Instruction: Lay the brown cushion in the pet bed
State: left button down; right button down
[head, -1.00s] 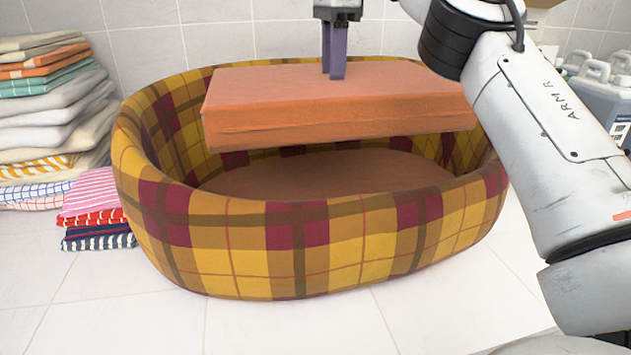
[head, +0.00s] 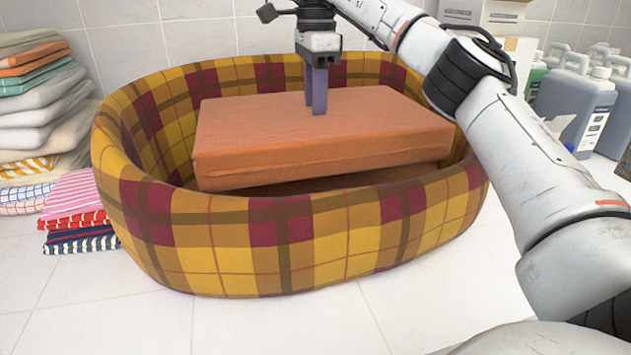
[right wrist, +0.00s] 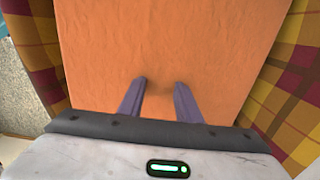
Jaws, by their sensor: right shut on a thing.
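The brown cushion (head: 310,135) is a flat orange-brown block. In the head view it sits within the rim of the plaid pet bed (head: 290,245), slightly tilted, with a dark gap between its lower front edge and the bed floor. My right gripper (head: 317,108) points down at the middle of the cushion's top and is shut on it. In the right wrist view the two purple fingers (right wrist: 160,95) press at the cushion's orange top (right wrist: 180,45), with plaid bed walls on both sides. Whether the cushion's far side touches the bed is hidden. My left gripper is out of view.
Stacks of folded towels (head: 35,105) stand left of the bed, with striped ones (head: 75,205) close to its wall. Grey jugs (head: 575,100) and boxes (head: 485,15) stand at the right and back. The white tiled floor in front is clear.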

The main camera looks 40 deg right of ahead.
notch_tip(320, 180, down, 10)
jog(key=shift+s+d+f, duration=0.1)
jog(key=c, duration=1.3)
grip_release()
jog(key=shift+r, duration=0.25)
jog(key=shift+r, duration=0.35)
notch_tip(320, 180, up, 11)
jog(key=shift+r, duration=0.1)
